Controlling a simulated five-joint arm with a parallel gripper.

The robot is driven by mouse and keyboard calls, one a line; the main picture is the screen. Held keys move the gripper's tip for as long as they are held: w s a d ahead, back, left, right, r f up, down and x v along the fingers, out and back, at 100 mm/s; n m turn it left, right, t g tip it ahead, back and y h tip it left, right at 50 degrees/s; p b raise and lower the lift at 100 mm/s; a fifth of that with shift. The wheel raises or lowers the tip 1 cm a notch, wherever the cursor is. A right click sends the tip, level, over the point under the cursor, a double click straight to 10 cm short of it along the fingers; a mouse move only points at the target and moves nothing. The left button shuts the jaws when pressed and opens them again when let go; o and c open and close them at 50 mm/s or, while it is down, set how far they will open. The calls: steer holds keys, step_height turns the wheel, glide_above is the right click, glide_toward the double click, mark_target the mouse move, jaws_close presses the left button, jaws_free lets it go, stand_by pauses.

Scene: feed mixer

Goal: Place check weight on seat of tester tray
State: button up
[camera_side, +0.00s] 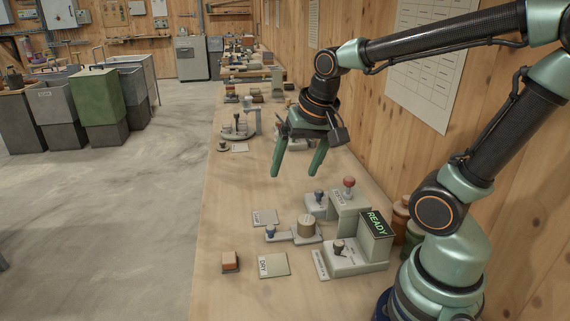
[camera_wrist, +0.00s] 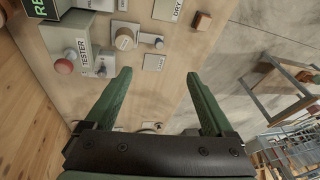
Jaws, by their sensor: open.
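My gripper (camera_side: 296,172) is open and empty, fingers pointing down, above the bench behind the tester. Its two fingers also show apart in the wrist view (camera_wrist: 158,76). The grey tester (camera_side: 348,206) has a red button on top and a low tray with a blue knob (camera_side: 318,197) at its left. In the wrist view the tester (camera_wrist: 72,48) bears its name. A tan cylinder (camera_side: 306,226) stands upright on a grey base in front of the tester, beside another blue knob (camera_side: 271,231). I cannot tell for certain whether this cylinder is the check weight.
A unit with a READY display (camera_side: 376,225) stands at the bench's front right. An orange block (camera_side: 230,261) and a card marked DRY (camera_side: 273,265) lie at the front left. A round-based stand (camera_side: 238,131) is farther back.

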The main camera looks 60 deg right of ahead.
steer(key=a+r+n, duration=0.1)
steer(key=n, duration=0.1)
steer(key=s+a+n+t, duration=0.1)
steer(key=n, duration=0.2)
steer(key=s+a+r+n, duration=0.1)
steer(key=n, duration=0.1)
steer(key=shift+a+r+n+t, duration=0.25)
steer(key=shift+r+n+t, duration=0.05)
steer(key=shift+r+t, duration=0.1)
steer(key=shift+c, duration=0.3)
